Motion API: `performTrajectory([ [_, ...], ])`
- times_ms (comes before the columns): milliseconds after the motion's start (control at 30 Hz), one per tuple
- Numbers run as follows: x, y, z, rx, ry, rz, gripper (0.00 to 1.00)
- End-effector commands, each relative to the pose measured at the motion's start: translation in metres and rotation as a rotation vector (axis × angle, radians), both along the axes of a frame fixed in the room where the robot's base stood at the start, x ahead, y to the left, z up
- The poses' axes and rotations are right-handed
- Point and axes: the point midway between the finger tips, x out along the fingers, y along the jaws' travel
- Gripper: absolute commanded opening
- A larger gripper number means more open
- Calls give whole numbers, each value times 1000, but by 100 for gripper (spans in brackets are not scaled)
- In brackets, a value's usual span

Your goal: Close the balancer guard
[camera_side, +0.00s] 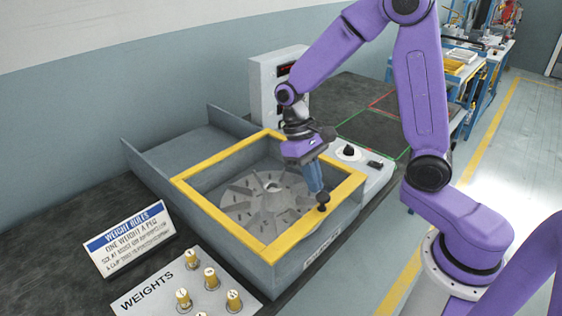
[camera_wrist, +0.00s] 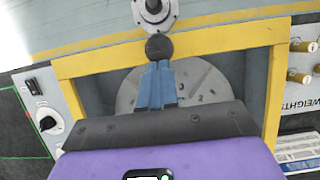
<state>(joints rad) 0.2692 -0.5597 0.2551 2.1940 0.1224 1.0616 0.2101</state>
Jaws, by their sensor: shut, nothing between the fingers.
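The balancer guard is a yellow frame (camera_side: 218,213) lying flat over the grey balancer box (camera_side: 345,221). It also shows in the wrist view (camera_wrist: 222,38). A bladed grey rotor (camera_side: 262,200) is visible inside the frame. A black round knob (camera_side: 323,208) stands on the frame's front-right bar; it also shows in the wrist view (camera_wrist: 159,47). My gripper (camera_side: 320,193) has its blue fingers shut and empty, pointing down right beside the knob. In the wrist view the fingertips (camera_wrist: 158,64) meet the knob's edge; I cannot tell whether they touch it.
A control panel with a black dial (camera_side: 348,152) is at the box's right. A grey walled shelf (camera_side: 180,157) extends behind left. A white weights board (camera_side: 160,292) with several brass weights and a rules sign (camera_side: 130,239) stand in front left. A display unit (camera_side: 263,92) rises behind.

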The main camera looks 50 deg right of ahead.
Motion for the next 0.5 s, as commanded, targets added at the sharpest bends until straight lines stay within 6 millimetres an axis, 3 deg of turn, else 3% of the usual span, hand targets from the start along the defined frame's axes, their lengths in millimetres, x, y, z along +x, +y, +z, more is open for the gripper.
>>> performTrajectory([
  [267, 9, 0, -2, 0, -1, -1, 0],
  [500, 44, 0, -1, 0, -1, -1, 0],
])
